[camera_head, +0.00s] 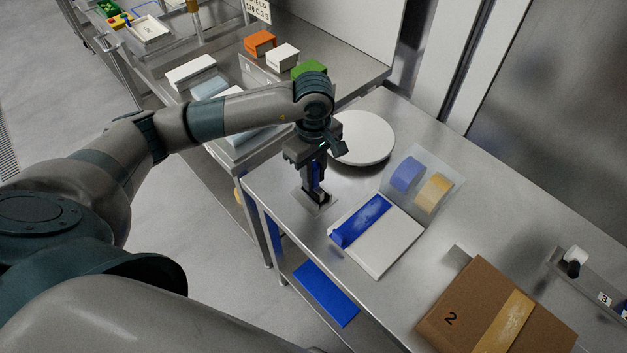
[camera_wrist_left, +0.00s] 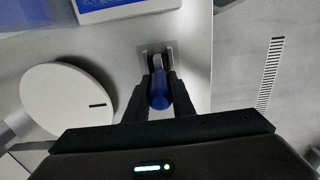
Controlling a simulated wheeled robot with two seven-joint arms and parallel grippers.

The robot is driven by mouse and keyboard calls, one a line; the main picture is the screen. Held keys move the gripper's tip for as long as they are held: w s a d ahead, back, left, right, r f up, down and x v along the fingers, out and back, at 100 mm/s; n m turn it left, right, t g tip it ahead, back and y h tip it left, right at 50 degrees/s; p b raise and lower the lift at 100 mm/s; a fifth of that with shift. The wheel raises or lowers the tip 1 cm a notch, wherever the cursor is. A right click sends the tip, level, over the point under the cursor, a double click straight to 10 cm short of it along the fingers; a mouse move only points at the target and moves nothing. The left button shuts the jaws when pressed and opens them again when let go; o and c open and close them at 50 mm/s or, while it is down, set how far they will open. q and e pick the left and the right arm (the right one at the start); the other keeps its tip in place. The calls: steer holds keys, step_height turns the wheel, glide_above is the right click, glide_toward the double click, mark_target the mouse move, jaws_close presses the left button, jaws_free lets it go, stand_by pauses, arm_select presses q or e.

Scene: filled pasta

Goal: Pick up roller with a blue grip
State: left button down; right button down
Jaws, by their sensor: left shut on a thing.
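My left gripper (camera_head: 316,194) points down over the left part of the steel table, close to its front edge. It is shut on the blue grip of the roller (camera_wrist_left: 159,90), which stands between the two fingers in the left wrist view. In the head view only a thin strip of blue shows between the fingers (camera_head: 317,176). The roller's lower end is at a small grey holder (camera_head: 308,203) on the table; I cannot tell whether it still touches it. My right gripper is not in view.
A white round disc (camera_head: 362,138) lies behind the gripper. A white board with a blue strip (camera_head: 396,246) lies to the right, with a clear tray (camera_head: 446,180) behind it. A cardboard box (camera_head: 462,303) is at the front right. Another table with boxes stands at the back left.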

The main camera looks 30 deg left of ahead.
mark_target(314, 164)
arm_select(q)
steer(key=shift+w+r+b, duration=0.1)
steer(key=shift+r+b, duration=0.55)
steer(key=shift+r, duration=0.15)
step_height(314, 164, up, 2)
steer(key=shift+r+b, duration=0.15)
steer(key=shift+b, duration=0.6)
steer(key=w+d+r+b, duration=0.2)
steer(key=d+r+b, duration=0.2)
steer(key=d+r, duration=0.3)
steer(key=d, duration=0.4)
steer(key=shift+w+d, duration=0.2)
steer(key=s+a+f+m, duration=0.5)
steer(key=s+a+m, duration=0.2)
steer(key=m, duration=0.7)
steer(key=shift+s+f, duration=0.25)
steer(key=shift+s, duration=0.35)
